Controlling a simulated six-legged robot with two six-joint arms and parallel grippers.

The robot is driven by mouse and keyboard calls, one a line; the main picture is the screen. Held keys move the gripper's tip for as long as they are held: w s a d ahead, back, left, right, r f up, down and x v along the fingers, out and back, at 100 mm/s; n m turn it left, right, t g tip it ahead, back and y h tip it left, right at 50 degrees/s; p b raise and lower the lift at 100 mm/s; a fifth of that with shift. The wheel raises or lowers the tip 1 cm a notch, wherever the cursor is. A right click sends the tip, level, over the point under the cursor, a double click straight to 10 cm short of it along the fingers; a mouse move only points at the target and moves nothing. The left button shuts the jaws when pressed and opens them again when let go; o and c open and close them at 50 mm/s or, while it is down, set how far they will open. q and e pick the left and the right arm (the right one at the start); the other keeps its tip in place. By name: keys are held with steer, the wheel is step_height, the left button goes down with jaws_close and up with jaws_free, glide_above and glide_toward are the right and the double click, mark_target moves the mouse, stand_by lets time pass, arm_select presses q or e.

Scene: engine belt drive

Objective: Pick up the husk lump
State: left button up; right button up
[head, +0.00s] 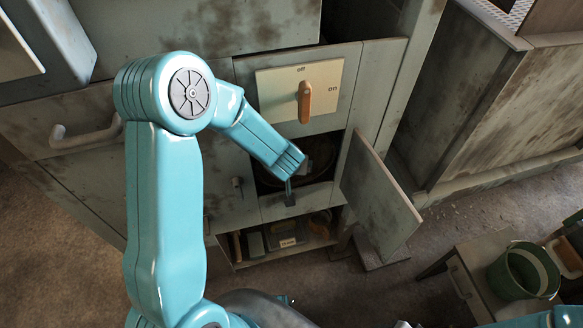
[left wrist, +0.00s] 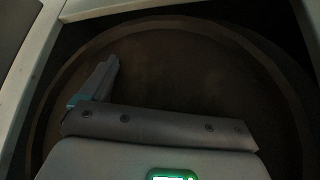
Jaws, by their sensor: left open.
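I cannot make out the husk lump in either view. My left gripper (head: 290,193) is at the open hatch below the switch panel. It is open, and I see nothing held in it. In the left wrist view one finger stands up at the left of the grey gripper body, in front of a dark round interior (left wrist: 200,75). The same dark interior shows behind my arm in the head view (head: 322,152). Its inside is too dark to tell what lies there. My right gripper is not visible.
An open door (head: 378,195) hangs right of the hatch. Above is a panel with an orange switch knob (head: 304,102). Below, an open compartment (head: 262,262) holds several small items. A green bucket (head: 524,271) stands on a low table (head: 470,262) at lower right.

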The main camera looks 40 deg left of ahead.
arm_select(q)
steer(key=shift+x, duration=0.85)
steer(key=shift+s+r, duration=0.1)
steer(key=c, duration=1.1)
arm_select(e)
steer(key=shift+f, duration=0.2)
arm_select(q)
steer(key=shift+r, duration=0.15)
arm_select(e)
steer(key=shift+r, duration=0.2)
arm_select(q)
steer(key=shift+r+p, duration=0.2)
steer(key=shift+p, duration=0.35)
steer(key=shift+d+f, duration=0.1)
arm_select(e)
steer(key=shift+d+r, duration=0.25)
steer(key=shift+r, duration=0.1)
arm_select(q)
steer(key=shift+s+d, duration=0.3)
steer(key=shift+s, duration=0.4)
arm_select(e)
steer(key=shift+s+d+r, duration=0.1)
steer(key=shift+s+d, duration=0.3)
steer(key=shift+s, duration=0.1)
